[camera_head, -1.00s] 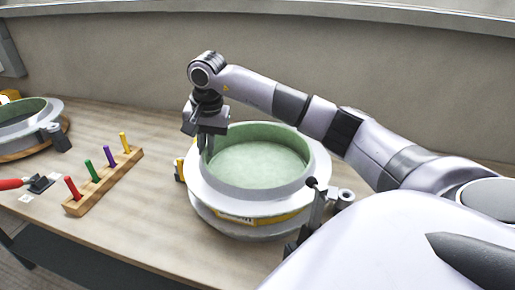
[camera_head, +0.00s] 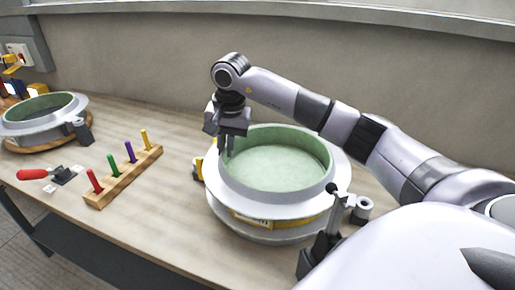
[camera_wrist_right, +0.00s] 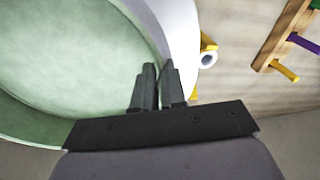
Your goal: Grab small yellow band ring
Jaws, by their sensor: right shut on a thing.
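The ring with the yellow band (camera_head: 235,190) is a pale grey round mould with a green inside, standing on the table right of the middle in the head view. A yellow band shows low on its front side. My right gripper (camera_head: 227,150) points down at the ring's far left rim. In the wrist view its fingers (camera_wrist_right: 158,75) are close together, one on each side of the ring's wall (camera_wrist_right: 150,35), shut on it. The fingertips are partly hidden by the wall. My left gripper is not in view.
A wooden block with red, green, purple and yellow pegs (camera_head: 125,178) stands left of the ring. A red-handled tool (camera_head: 50,174) lies farther left. A second round mould (camera_head: 40,122) is at the far left. A grey clamp (camera_head: 335,215) stands at the ring's front right.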

